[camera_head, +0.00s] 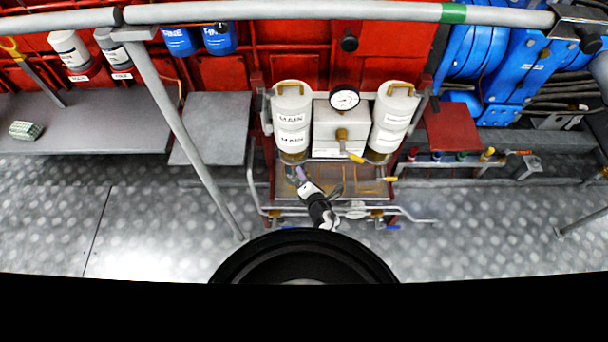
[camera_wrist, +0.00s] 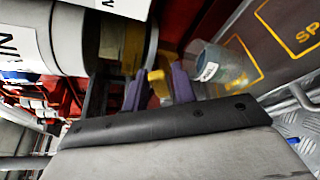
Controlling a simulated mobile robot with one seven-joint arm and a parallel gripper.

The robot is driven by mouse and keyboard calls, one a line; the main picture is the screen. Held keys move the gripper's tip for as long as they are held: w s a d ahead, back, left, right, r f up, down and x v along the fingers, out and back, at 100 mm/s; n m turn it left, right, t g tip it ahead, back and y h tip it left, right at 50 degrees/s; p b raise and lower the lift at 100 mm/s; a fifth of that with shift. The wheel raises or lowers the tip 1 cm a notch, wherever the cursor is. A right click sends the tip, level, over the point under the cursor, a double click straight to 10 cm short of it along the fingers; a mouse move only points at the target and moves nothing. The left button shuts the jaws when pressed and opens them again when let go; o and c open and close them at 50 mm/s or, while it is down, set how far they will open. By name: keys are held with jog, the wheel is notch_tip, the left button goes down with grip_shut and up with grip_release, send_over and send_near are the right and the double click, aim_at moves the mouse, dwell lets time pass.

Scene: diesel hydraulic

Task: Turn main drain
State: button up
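The left white filter canister (camera_head: 293,113), labelled MAIN, stands upright against the red wall; its label and body fill the upper left of the wrist view (camera_wrist: 62,40). A yellowish bowl (camera_wrist: 122,42) forms its lower end. A small yellow handle (camera_wrist: 158,82), seemingly the drain, shows below that bowl. My gripper (camera_head: 299,172) is just under the left canister. Its purple fingers (camera_wrist: 159,90) are apart, with the yellow handle between them. I cannot tell whether both fingers press on it. The drain is too small to make out in the head view.
A second white canister (camera_head: 394,118) stands to the right, past a gauge (camera_head: 344,98) and a yellow-handled valve (camera_head: 350,155). A tray (camera_head: 350,183) and metal rails lie below. Open floor (camera_head: 150,225) is at left.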

grip_shut()
jog(key=shift+f, duration=0.15)
jog(key=shift+d+f+m+t+y+b, duration=0.1)
jog(key=shift+f+m+t+y+b, duration=0.25)
jog(key=shift+m+b, duration=0.65)
jog(key=shift+d+f+m+t+y+b, duration=0.1)
jog(key=shift+f+m+t+y+b, duration=0.2)
jog(key=shift+m+b, duration=0.75)
jog(key=shift+d+f+m+t+y+b, duration=0.1)
jog(key=shift+f+m+t+y+b, duration=0.3)
jog(key=shift+b, duration=1.05)
jog(key=shift+m, duration=0.25)
jog(key=shift+o, duration=1.6)
grip_release()
